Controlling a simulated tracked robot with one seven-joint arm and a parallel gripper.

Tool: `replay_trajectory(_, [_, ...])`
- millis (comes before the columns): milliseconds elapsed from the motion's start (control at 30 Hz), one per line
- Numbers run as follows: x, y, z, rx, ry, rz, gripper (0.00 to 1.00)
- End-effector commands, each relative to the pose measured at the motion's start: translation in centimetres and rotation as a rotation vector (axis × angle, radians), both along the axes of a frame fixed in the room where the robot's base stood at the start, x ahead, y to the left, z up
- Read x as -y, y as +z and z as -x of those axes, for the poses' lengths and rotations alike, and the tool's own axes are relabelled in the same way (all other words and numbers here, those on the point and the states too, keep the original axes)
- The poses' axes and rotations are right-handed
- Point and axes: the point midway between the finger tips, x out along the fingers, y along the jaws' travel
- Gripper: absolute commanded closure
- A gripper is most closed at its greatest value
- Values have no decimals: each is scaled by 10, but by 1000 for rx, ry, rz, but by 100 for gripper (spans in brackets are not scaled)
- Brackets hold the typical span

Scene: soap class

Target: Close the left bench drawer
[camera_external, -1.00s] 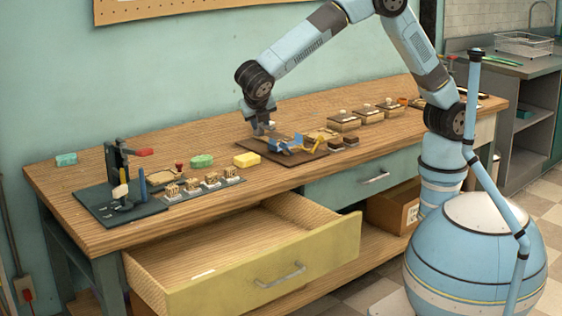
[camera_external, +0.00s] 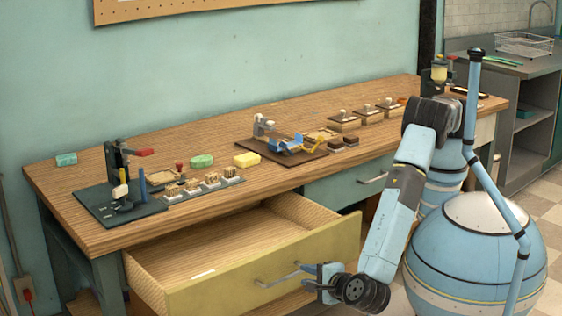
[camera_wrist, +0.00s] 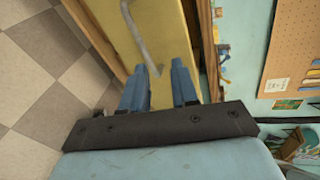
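The left bench drawer (camera_external: 262,265) has a yellow front and stands pulled out from the wooden bench (camera_external: 120,225). Its inside looks nearly empty, with a small white strip on the front panel's inner side. Its metal bar handle (camera_external: 280,277) sits on the front, and it also shows in the wrist view (camera_wrist: 138,35). My gripper (camera_external: 303,276) is in front of the drawer, close to the right end of the handle. In the wrist view my gripper (camera_wrist: 160,82) has its two blue fingers apart, with the yellow front (camera_wrist: 165,45) beyond them. Contact cannot be told.
A second, teal drawer (camera_external: 345,185) sits shut to the right. The bench top holds a dark press stand (camera_external: 125,205), soap bars (camera_external: 246,160) and a brown board (camera_external: 275,152). Tiled floor (camera_wrist: 35,65) lies in front.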

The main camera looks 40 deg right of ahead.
Motion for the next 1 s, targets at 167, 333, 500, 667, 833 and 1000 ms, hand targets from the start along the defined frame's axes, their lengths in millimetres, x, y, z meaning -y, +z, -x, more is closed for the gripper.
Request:
replay_trajectory(167, [5, -27, 31, 49, 96, 124, 71])
replay_trajectory(333, [6, -32, 32, 62, 117, 152, 71])
replay_trajectory(500, [6, -36, 11, 61, 114, 152, 71])
replay_trajectory(667, [6, -42, -16, 61, 114, 151, 71])
replay_trajectory(833, [6, -48, -46, 60, 113, 151, 71])
replay_trajectory(1000, [6, -54, -72, 60, 114, 150, 71])
